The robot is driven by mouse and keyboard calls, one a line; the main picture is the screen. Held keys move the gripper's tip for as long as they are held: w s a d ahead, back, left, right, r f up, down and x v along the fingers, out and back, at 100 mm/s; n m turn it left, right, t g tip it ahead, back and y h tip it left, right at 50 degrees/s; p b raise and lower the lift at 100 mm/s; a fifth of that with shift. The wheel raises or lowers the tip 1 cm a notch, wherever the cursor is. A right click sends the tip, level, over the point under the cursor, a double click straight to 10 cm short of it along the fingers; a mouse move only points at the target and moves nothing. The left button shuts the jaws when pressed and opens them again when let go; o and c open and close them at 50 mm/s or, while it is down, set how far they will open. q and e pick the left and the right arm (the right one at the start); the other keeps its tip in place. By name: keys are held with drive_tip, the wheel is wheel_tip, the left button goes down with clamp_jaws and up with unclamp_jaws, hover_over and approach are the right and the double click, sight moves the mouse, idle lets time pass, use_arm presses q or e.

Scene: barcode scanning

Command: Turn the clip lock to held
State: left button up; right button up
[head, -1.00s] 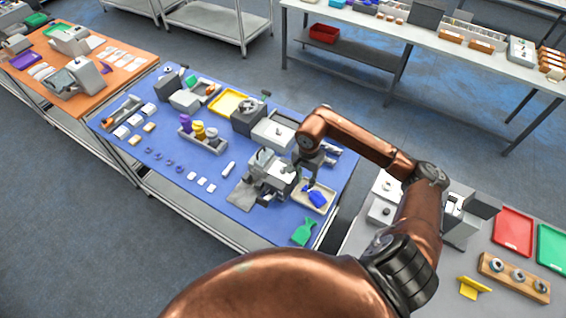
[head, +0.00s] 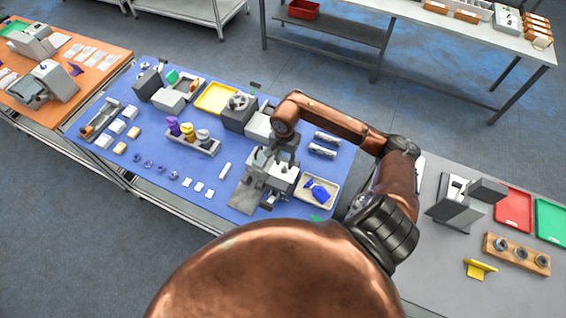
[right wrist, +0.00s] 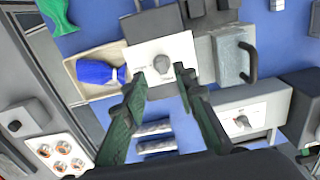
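A grey knob on a white plate (right wrist: 187,47) tops a grey device; this looks like the clip lock, though no label is readable. In the head view the device's white top (head: 285,174) shows just below my right gripper (head: 286,150). In the right wrist view my right gripper (right wrist: 159,75) is open, its two dark green fingers apart, with the knob (right wrist: 162,63) showing between and just beyond their tips. I cannot tell whether they touch it. The knob's setting is not readable. My left gripper is not in view.
A beige tray (head: 333,183) with a blue item (head: 317,190) stands right of the device. A grey block with a dark handle (right wrist: 232,56) adjoins it. A second white plate with a knob (right wrist: 241,121) is nearby. Two silver cylinders (head: 324,144) lie behind the tray.

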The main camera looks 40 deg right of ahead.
sight(284, 167)
drive_tip(key=f, duration=0.2)
drive_tip(key=f+p, duration=0.1)
drive_tip(key=shift+w+d+f, duration=0.1)
drive_tip(key=shift+w+f, duration=0.1)
drive_tip(key=shift+w, duration=0.05)
drive_tip(key=shift+s+f, duration=0.1)
drive_tip(key=shift+f, duration=0.1)
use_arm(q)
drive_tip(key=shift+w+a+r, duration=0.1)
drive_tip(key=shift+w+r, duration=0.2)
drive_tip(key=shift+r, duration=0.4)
use_arm(e)
clamp_jaws()
